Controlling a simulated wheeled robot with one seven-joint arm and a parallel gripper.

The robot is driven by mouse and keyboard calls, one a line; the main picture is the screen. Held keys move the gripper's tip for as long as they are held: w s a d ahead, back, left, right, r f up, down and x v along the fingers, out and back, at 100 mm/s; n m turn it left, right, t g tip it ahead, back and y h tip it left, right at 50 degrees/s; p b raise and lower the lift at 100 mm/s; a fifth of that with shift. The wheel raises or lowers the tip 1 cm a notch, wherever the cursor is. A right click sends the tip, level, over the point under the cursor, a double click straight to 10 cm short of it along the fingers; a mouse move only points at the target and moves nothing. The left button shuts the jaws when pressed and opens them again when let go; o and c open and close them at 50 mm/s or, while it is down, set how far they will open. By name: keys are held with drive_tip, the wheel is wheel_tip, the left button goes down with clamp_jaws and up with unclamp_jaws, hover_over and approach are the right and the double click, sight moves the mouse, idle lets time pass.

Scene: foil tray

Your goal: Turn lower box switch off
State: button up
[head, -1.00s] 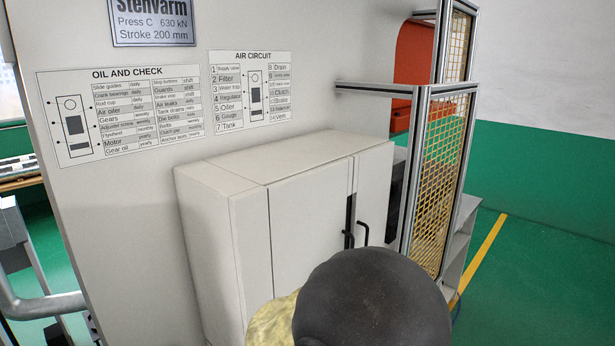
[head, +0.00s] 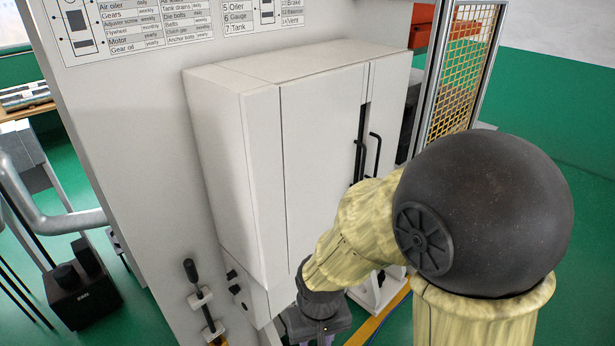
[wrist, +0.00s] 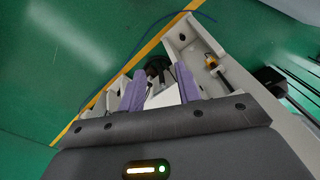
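A pale lower box (head: 257,304) sits under the large cabinet in the head view, partly hidden by my arm. Small black knobs (head: 234,289) show at its left side. I cannot tell which part is its switch or how it is set. In the wrist view my gripper (wrist: 160,70) is open, its two purple fingers apart with nothing clearly held between them. A dark round part (wrist: 157,66) lies beyond the fingertips; I cannot tell what it is.
A large pale cabinet (head: 325,150) with black handles juts from the wall panel. A black-handled lever (head: 191,272) stands left of the lower box; a lever also shows in the wrist view (wrist: 210,62). A mesh guard (head: 458,85) stands at right. Green floor is open beyond.

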drive_tip(key=w+d+f+m+t+b, duration=0.1)
drive_tip(key=d+f+b, duration=0.1)
drive_tip(key=d, duration=0.4)
drive_tip(key=w+d+f+m+t+b, duration=0.1)
drive_tip(key=d+f+m+b, duration=0.1)
drive_tip(key=d+b, duration=0.3)
drive_tip(key=d, duration=0.2)
drive_tip(key=shift+w+d+f, duration=0.15)
drive_tip(key=shift+w+d, duration=0.15)
drive_tip(key=shift+w, duration=0.05)
